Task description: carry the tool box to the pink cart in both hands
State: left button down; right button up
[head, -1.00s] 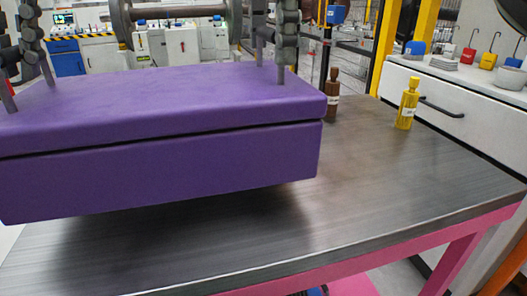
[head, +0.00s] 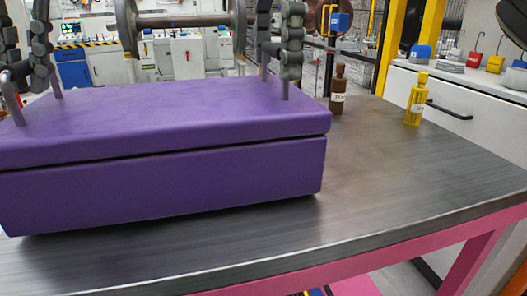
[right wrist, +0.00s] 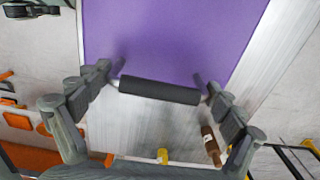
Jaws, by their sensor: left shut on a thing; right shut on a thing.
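The purple tool box (head: 160,180) is level over the metal top of the pink cart (head: 400,185), in the left and middle of the head view. Its underside is at the top or very close to it, with a thin dark shadow along the lower edge. My left gripper (head: 26,68) is shut on the tool box's left handle, partly cut off by the picture edge. My right gripper (head: 277,62) is shut on the right handle. In the right wrist view, the dark handle bar (right wrist: 160,90) lies between the fingers, beside the purple lid (right wrist: 165,40).
A brown bottle (head: 338,92) and a yellow bottle (head: 416,103) stand on the cart top, the brown one near the box's right far corner. The cart's right part is otherwise clear. A white drawer cabinet (head: 465,110) stands behind it at right.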

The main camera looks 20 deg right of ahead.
pick_arm(q)
jog(key=shift+f+b, duration=0.3)
jog(key=shift+f, duration=0.2)
pick_arm(e)
jog(key=shift+f, duration=0.45)
pick_arm(q)
jog(key=c, duration=1.9)
grip_release()
jog(key=shift+r, duration=0.1)
pick_arm(e)
jog(key=o, duration=1.5)
pick_arm(q)
jog(key=o, duration=0.4)
jog(key=shift+c, duration=0.2)
pick_arm(e)
jog(key=shift+o, duration=0.2)
jog(key=shift+r, duration=0.55)
pick_arm(q)
notch_tip(320, 180, up, 12)
jog(key=d, duration=0.2)
jog(key=shift+d, duration=0.15)
pick_arm(e)
notch_tip(320, 180, up, 11)
jog(key=shift+r, duration=0.1)
